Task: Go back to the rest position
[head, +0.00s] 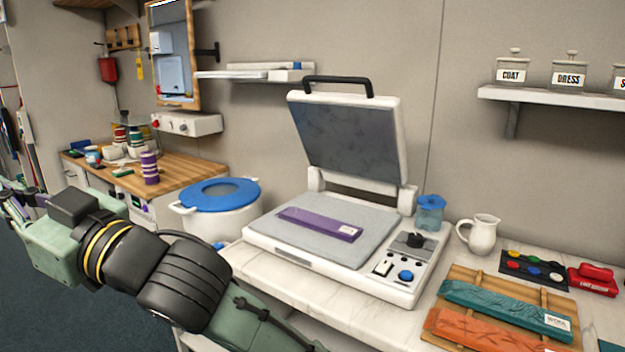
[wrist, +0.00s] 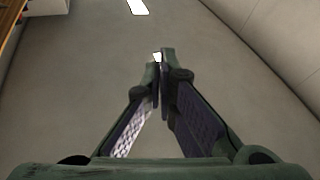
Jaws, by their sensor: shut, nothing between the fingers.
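My gripper (wrist: 160,62) shows in the wrist view with its two fingers closed together and nothing between them. It points towards a bare grey surface with a bright light strip (wrist: 138,6) at the top edge. In the head view my arm reaches across the lower left, in front of the counter. The gripper's fingertips cannot be made out in the head view.
A press (head: 330,290) stands with its lid (head: 350,138) raised and a purple packet (head: 320,224) on its bed. A white pot (head: 222,216) with a blue lid, a jug (head: 480,234) and a wooden rack (head: 466,276) with wrapped packets stand nearby. Floor (head: 60,300) shows at left.

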